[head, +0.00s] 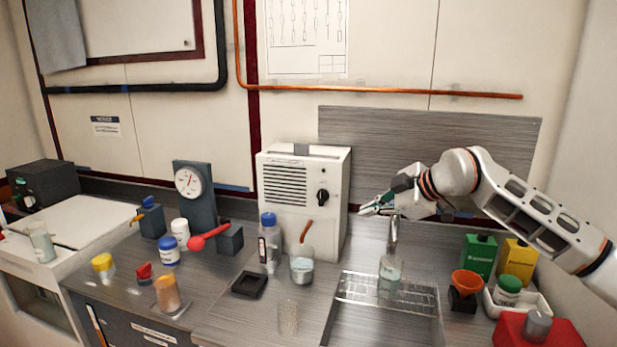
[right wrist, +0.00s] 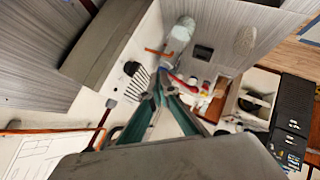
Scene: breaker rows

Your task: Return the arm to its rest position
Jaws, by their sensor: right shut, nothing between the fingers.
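My right arm (head: 535,210) comes in from the right edge of the head view and reaches left over the counter. My right gripper (head: 366,210) is shut and empty, pointing left in the air in front of the white box's right side. In the right wrist view its teal fingers (right wrist: 160,80) meet at the tips with nothing between them. My left gripper is not in view.
A white box with a black knob (head: 300,195) stands left of the gripper. Green (head: 480,255) and yellow (head: 517,262) containers stand under the arm. Bottles and jars crowd the counter's left part.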

